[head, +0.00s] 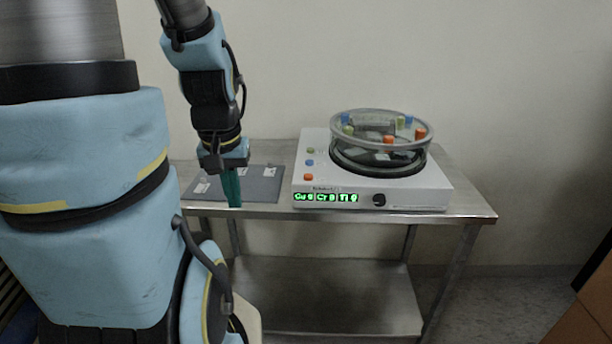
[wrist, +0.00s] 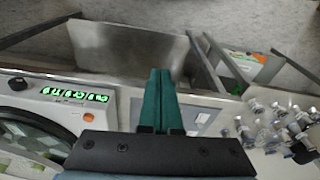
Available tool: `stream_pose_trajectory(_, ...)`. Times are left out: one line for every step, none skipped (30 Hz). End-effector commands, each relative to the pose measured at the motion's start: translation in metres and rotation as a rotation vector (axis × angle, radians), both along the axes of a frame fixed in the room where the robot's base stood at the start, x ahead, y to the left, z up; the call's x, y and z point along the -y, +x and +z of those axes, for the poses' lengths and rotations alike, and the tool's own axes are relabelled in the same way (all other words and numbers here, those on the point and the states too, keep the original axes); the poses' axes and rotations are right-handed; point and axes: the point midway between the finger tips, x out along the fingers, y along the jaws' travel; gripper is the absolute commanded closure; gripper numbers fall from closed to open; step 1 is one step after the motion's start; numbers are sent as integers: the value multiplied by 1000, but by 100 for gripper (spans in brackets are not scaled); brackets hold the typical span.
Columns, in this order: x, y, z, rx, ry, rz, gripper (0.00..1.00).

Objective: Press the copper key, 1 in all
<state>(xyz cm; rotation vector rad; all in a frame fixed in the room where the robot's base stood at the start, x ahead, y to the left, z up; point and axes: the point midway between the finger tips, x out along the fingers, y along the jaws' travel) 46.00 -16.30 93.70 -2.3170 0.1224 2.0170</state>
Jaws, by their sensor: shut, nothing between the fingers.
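A white machine (head: 392,192) stands on a steel table. On its top left are three small keys in a row: a green key (head: 311,150) at the back, a blue key (head: 310,162) in the middle and an orange, copper-coloured key (head: 308,177) at the front. The orange key also shows in the wrist view (wrist: 88,117). A green display (head: 326,197) is lit on the front, its small text hard to read. My gripper (head: 235,204) is shut and empty. It points down, left of the machine and apart from the keys. Its teal fingers lie together in the wrist view (wrist: 160,72).
A round clear bowl (head: 382,131) with coloured pieces rises on the machine's right side. A black knob (head: 379,199) is on its front. A grey mat (head: 262,187) lies left of the machine. Several small vials (wrist: 280,125) show in the wrist view.

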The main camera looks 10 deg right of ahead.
Motion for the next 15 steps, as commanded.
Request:
stream_pose_trajectory(1, 1, 2, -4, 8, -17, 100)
stream_pose_trajectory(2, 2, 3, -8, 16, -36, 100)
stream_pose_trajectory(5, 4, 6, -16, 33, -73, 100)
stream_pose_trajectory(7, 5, 8, -23, 51, -109, 100)
stream_pose_trajectory(9, 7, 10, -32, 74, -154, 100)
stream_pose_trajectory(13, 11, 14, -45, 110, -225, 100)
stream_pose_trajectory(16, 14, 17, -55, 143, -287, 100)
stream_pose_trajectory(19, 19, 20, -63, 180, -356, 100)
stream_pose_trajectory(25, 25, 25, -74, 235, -452, 100)
stream_pose_trajectory(30, 31, 28, -80, 281, -528, 100)
stream_pose_trajectory(35, 37, 31, -85, 329, -606, 100)
stream_pose_trajectory(42, 47, 36, -86, 394, -708, 100)
stream_pose_trajectory(49, 54, 40, -86, 446, -785, 100)
stream_pose_trajectory(56, 62, 43, -82, 495, -860, 100)
stream_pose_trajectory(66, 72, 48, -73, 563, -956, 100)
